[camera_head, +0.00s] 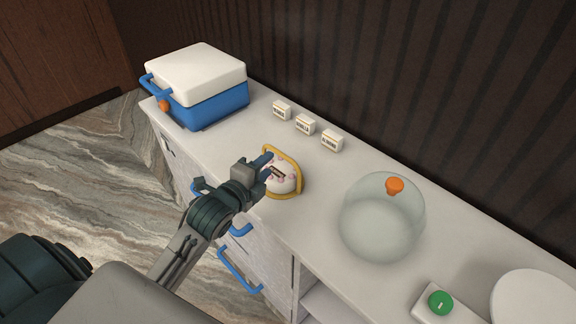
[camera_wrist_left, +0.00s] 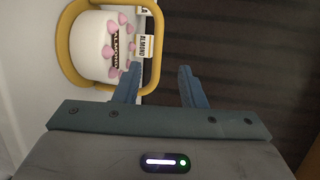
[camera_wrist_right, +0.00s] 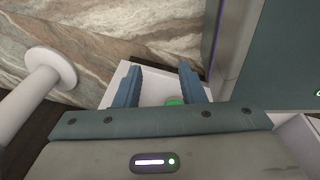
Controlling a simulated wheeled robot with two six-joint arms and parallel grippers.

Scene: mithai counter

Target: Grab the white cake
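The white cake (camera_head: 284,184) has pink dots and a dark label. It sits on the counter inside or behind a yellow loop-shaped frame (camera_head: 299,175). In the left wrist view the cake (camera_wrist_left: 92,46) is at the upper left, its label reading ALMOND, with the yellow frame (camera_wrist_left: 66,62) around it. My left gripper (camera_head: 267,168) is at the cake's near side in the head view. My right gripper (camera_wrist_right: 161,83) is open and empty, away from the cake.
Three small labelled blocks (camera_head: 305,125) stand behind the cake. A blue cooler with a white lid (camera_head: 207,88) is at the left. A clear dome with an orange knob (camera_head: 382,219) is at the right, near a green button (camera_head: 440,302) and a white disc (camera_head: 533,298).

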